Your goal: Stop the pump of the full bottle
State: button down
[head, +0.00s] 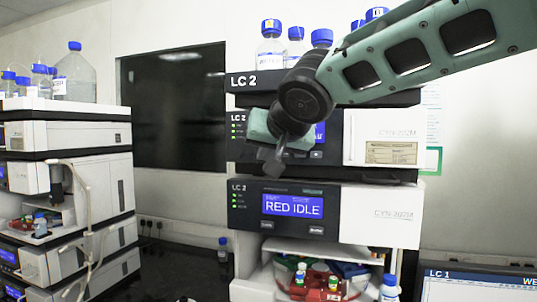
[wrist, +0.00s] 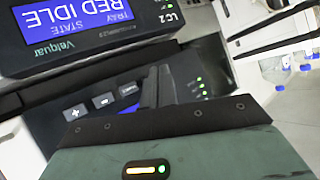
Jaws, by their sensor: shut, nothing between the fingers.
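Several clear bottles with blue caps stand on top of the LC 2 stack, among them a labelled bottle (head: 271,50); I cannot tell which is full. The upper LC 2 module (head: 350,155) has a blue screen (head: 319,132), mostly hidden behind my gripper (head: 273,163). In the wrist view my gripper (wrist: 158,80) is shut and empty, its fingers in front of that module's dark panel. Panel buttons (wrist: 103,101) show left of the fingers and green lights (wrist: 200,90) to the right. I cannot tell whether the fingertips touch the panel.
The module below has a screen (head: 292,205) reading RED IDLE; the wrist view shows it upside down as a tray state. Under it is an open bay with coloured vials (head: 318,280). Another instrument stack (head: 75,135) with bottles stands at left. A dark gap lies between.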

jog(key=shift+w, duration=0.1)
dwell(0.5)
jog(key=shift+w+d, duration=0.15)
jog(key=shift+w, duration=0.15)
jog(key=shift+w+d, duration=0.15)
jog(key=shift+w, duration=0.25)
dwell(0.6)
jog(key=shift+s, duration=0.15)
jog(key=shift+s+a+b, duration=0.3)
jog(key=shift+s+b, duration=0.35)
jog(key=shift+b, duration=0.3)
